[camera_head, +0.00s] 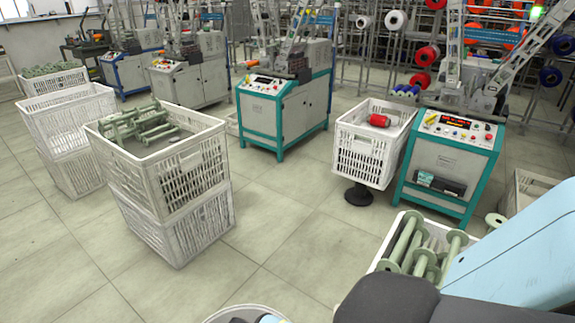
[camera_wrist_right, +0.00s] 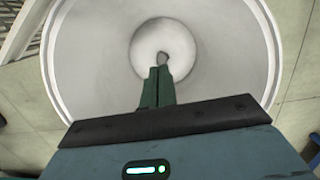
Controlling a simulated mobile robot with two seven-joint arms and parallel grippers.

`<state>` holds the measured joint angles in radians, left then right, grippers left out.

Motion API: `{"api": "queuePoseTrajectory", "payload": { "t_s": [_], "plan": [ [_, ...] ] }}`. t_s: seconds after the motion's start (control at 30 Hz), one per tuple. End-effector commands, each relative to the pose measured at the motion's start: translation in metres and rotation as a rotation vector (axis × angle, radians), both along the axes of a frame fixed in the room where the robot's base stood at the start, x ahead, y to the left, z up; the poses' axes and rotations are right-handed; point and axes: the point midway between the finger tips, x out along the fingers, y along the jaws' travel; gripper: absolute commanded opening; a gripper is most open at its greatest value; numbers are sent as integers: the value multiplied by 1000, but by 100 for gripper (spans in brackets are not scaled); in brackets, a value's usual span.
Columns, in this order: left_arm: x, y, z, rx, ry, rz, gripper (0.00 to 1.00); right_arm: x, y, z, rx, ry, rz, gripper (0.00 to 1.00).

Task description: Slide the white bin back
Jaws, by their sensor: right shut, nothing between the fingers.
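A white slatted bin (camera_head: 370,152) stands on a black round-footed stand beside a teal-framed winding machine, with a red bobbin (camera_head: 379,120) in it. Another white bin (camera_head: 402,215) with green bobbins is at the lower right, partly hidden by my arm. A round white vessel (camera_wrist_right: 90,60) fills much of the right wrist view; a round rim (camera_head: 215,316) shows at the bottom edge of the head view. My right gripper (camera_wrist_right: 161,72) is shut and empty, over the round vessel. Whether it touches the vessel, I cannot tell. My left gripper is not in view.
Stacked white crates (camera_head: 185,230) stand at the left, the top one holding green bobbins (camera_head: 137,122). More crates (camera_head: 62,120) are behind them. The winding machine (camera_head: 450,165) is at the right, another (camera_head: 285,105) in the middle. The tiled floor (camera_head: 290,230) between is clear.

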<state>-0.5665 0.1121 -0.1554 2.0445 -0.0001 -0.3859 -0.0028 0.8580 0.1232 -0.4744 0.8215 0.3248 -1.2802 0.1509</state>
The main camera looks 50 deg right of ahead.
Motion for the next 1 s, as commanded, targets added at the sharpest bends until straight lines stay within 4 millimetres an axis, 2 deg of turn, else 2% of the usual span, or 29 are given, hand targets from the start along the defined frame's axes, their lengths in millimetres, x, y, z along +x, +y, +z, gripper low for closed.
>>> {"api": "queuePoseTrajectory", "payload": {
  "t_s": [0.27, 0.5, 0.8, 0.93, 1.0],
  "plan": [
    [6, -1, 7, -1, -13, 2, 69, -11, -1, 1, 0, 0, 0, 0],
    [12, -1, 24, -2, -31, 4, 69, -48, -6, 4, 0, -3, 2, 0],
    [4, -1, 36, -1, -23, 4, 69, -102, -13, 3, 0, -3, 1, 0],
    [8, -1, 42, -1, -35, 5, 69, -120, -14, 2, 1, -3, 2, 0],
    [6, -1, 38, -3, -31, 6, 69, -120, -14, -6, 0, -1, 1, 0]
  ]
}}
